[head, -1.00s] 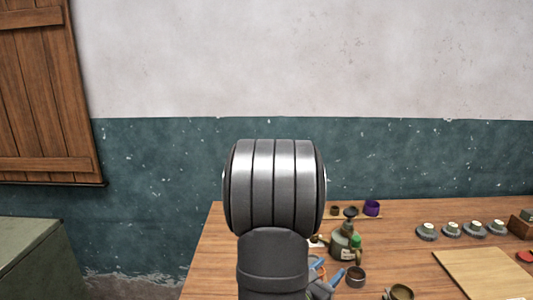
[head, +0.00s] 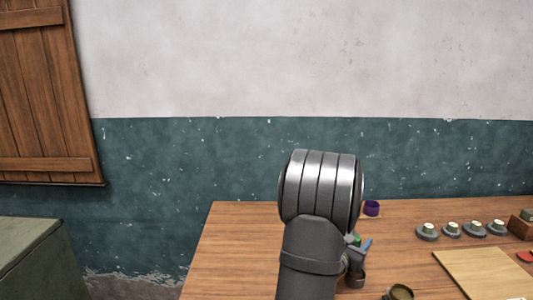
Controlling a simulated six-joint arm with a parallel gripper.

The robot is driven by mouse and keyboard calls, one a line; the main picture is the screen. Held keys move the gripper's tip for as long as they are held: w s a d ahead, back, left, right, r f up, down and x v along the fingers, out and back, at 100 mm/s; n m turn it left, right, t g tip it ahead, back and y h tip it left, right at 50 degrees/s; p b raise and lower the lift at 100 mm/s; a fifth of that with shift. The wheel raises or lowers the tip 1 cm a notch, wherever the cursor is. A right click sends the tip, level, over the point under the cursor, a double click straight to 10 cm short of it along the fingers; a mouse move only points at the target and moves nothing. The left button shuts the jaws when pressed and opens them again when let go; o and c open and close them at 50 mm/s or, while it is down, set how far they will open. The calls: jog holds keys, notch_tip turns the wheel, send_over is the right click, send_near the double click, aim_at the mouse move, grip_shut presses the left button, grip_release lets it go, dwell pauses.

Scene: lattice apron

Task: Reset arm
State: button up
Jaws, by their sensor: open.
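My arm rises in the middle of the head view, its thick grey joint in front of the left part of the table.
The wooden table (head: 235,250) holds a purple cup (head: 371,208), a dark small cup (head: 355,282), an olive round pot (head: 399,292), several grey knob-like pieces (head: 450,230), a pale board (head: 482,272) and a wooden box (head: 521,225). A green cabinet (head: 35,255) stands left. The table's left part looks clear.

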jog(key=shift+a+m+g+h, duration=0.4)
jog(key=shift+a+g, duration=0.1)
jog(key=shift+a+m+g+h, duration=0.5)
jog(key=shift+m+g+h, duration=0.3)
jog(key=shift+g, duration=0.2)
dwell(0.6)
